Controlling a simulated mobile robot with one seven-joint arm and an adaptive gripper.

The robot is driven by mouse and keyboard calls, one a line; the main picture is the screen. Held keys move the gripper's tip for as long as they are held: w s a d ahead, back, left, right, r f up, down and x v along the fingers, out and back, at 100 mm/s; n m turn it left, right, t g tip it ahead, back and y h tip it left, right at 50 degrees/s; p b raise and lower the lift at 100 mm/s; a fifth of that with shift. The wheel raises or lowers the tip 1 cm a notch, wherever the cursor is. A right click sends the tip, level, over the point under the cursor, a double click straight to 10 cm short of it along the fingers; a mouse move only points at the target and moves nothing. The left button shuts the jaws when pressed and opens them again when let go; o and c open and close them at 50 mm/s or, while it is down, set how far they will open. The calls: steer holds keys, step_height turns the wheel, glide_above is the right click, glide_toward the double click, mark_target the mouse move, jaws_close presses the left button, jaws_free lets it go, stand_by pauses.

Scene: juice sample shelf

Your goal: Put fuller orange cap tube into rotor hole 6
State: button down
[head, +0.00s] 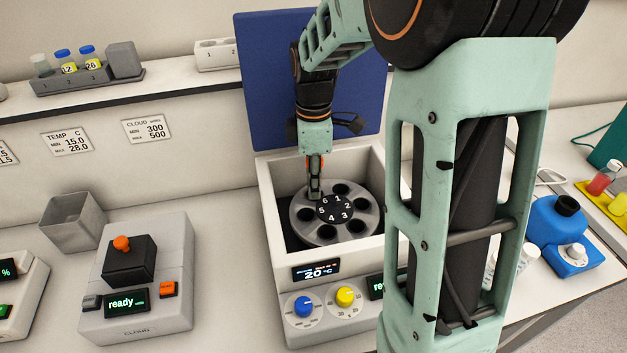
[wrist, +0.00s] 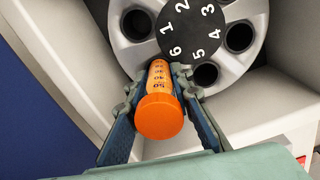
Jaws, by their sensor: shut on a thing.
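My gripper (head: 315,190) points down over the upper left of the grey rotor (head: 357,231). It is shut on the orange cap tube (wrist: 158,76), which has printed marks and shows its orange cap (wrist: 158,117) toward the camera in the wrist view. The tube's far end meets the rotor (wrist: 256,14) beside the number 6. The tube and fingers hide hole 6, so I cannot tell how deep the tube's end sits. The visible neighbouring holes look dark and empty.
The rotor sits in a white centrifuge box (head: 276,235) with its blue lid (head: 262,85) raised behind. A rear shelf holds a rack (head: 85,84) with several capped tubes. The cloud meter (head: 140,275) stands left. A blue device (head: 562,235) stands right.

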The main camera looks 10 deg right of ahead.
steer(key=shift+s+f+b, duration=0.1)
steer(key=shift+f+b, duration=0.3)
steer(key=shift+f, duration=0.2)
steer(key=shift+r, duration=0.15)
steer(key=shift+r+p, duration=1.2)
steer(key=shift+r, duration=0.1)
steer(key=c, duration=1.6)
jaws_free()
steer(key=shift+r, duration=0.1)
